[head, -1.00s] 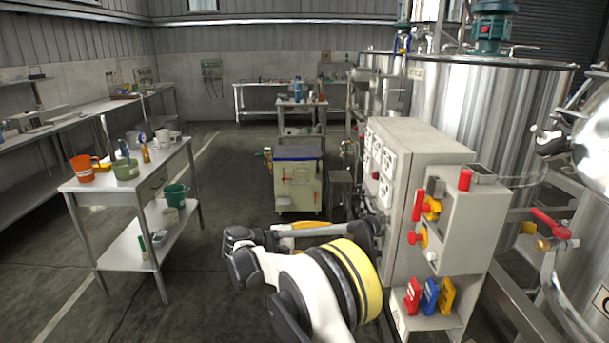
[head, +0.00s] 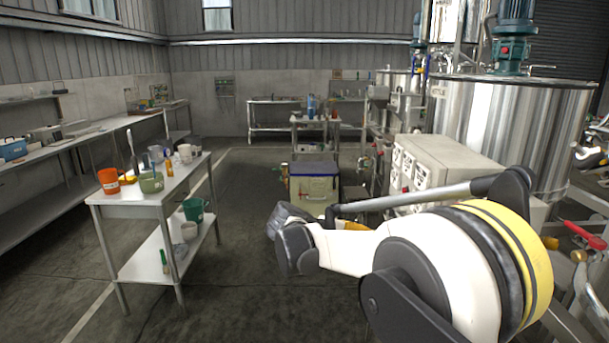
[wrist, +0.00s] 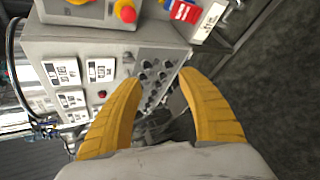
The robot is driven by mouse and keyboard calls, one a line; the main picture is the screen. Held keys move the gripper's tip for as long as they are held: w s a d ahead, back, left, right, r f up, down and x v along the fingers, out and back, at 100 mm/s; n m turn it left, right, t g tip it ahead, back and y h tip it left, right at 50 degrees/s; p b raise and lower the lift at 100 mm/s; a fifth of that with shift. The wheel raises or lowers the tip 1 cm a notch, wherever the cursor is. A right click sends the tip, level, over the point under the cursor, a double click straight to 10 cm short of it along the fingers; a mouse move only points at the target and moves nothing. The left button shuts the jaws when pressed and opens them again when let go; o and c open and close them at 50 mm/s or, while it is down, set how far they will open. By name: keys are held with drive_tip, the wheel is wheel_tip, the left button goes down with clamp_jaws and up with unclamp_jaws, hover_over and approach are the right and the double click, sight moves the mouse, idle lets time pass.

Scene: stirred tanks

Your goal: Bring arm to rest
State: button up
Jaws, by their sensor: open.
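My gripper (wrist: 165,108) shows in the wrist view with its two yellow fingers spread apart and nothing between them. Beyond the fingers is the grey control cabinet (wrist: 62,35), with white-labelled panels, a red button and rows of dark knobs. In the head view my white and black arm with a yellow band covers much of the lower right. It hides part of the cabinet (head: 455,150). Only a bit of yellow shows at the far end of the arm there, so the fingers are mostly hidden in that view.
A metal cart (head: 130,197) at left holds an orange cup (head: 108,181), a green bowl (head: 151,182) and other vessels. Large steel tanks (head: 510,130) stand at right. A greenish cabinet on wheels (head: 313,185) stands mid-floor. The floor (head: 235,270) between cart and arm is open.

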drive_tip(key=s+d+r+m+y, duration=0.25)
drive_tip(key=s+d+y, duration=0.2)
drive_tip(key=s, duration=0.55)
drive_tip(key=s+f+m+t+y, duration=0.1)
drive_tip(key=s+f+m+y, duration=0.1)
drive_tip(key=s, duration=1)
drive_tip(key=s+a+f+m+t+y, duration=0.1)
drive_tip(key=s+m+y, duration=0.3)
drive_tip(key=s, duration=0.7)
drive_tip(key=shift+s+a+f, duration=0.2)
drive_tip(key=shift+s+f, duration=0.2)
drive_tip(key=shift+f, duration=0.4)
drive_tip(key=shift+y, duration=0.25)
